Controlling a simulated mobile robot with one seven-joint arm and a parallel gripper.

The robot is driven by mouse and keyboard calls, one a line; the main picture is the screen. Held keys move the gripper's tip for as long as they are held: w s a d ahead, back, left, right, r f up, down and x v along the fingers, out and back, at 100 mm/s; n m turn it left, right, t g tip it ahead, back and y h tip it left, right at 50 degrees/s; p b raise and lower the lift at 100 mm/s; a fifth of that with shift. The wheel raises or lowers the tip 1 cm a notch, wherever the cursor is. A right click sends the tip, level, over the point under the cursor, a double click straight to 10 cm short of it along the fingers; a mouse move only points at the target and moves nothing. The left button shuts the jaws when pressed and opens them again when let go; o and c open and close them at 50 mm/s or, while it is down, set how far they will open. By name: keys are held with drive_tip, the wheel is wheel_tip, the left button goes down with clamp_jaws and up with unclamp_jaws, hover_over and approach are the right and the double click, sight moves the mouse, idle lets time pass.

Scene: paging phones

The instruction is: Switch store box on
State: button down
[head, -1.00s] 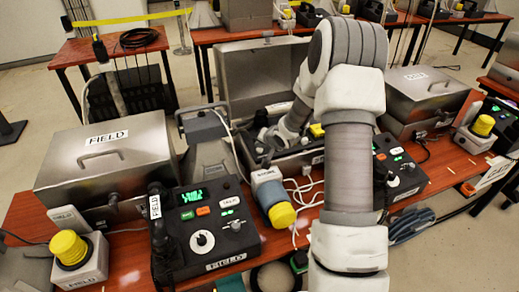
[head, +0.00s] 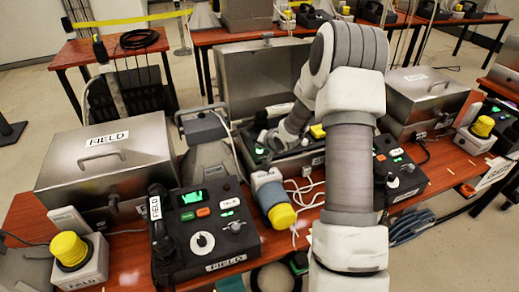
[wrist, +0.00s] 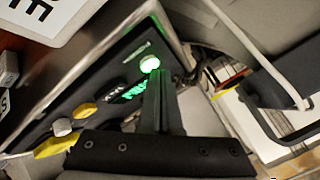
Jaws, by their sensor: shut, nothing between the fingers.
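The metal box in the middle stands open, its lid (head: 262,75) raised at the back. Inside is a dark panel with a yellow part (head: 317,131). In the wrist view the panel (wrist: 100,95) has a round green light (wrist: 149,64), lit, green lettering (wrist: 134,92) and yellow knobs (wrist: 54,146). My gripper (head: 264,141) is shut and empty at the panel's left end. Its fingertips (wrist: 160,76) are right beside the green light; I cannot tell whether they touch.
A closed FIELD box (head: 105,160) and a FIELD phone console (head: 205,230) stand on the left. Another closed metal box (head: 425,95) stands right. White cables (head: 305,190) lie on the red table.

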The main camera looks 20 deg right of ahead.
drive_tip(key=shift+r, duration=0.2)
wheel_tip(320, 180, up, 6)
drive_tip(key=p, duration=0.6)
idle(0.4)
drive_tip(key=s+a+r+n+g+h, duration=0.1)
drive_tip(key=s+a+r+n+h, duration=0.1)
drive_tip(key=s+r, duration=0.75)
drive_tip(key=s+a+r+n+g+h, duration=0.1)
drive_tip(key=s+a+r+n, duration=0.15)
drive_tip(key=s+r, duration=0.65)
drive_tip(key=s+a+r+n, duration=0.1)
drive_tip(key=s+a+r, duration=0.1)
drive_tip(key=s, duration=0.4)
drive_tip(key=s+a+r+n+g+y, duration=0.1)
drive_tip(key=s+a+r, duration=0.2)
drive_tip(key=s, duration=0.3)
drive_tip(key=s+a+r+n+y+p, duration=0.1)
drive_tip(key=s+a+r, duration=0.2)
drive_tip(key=s, duration=0.3)
drive_tip(key=shift+s+g, duration=0.2)
drive_tip(key=shift+g, duration=0.1)
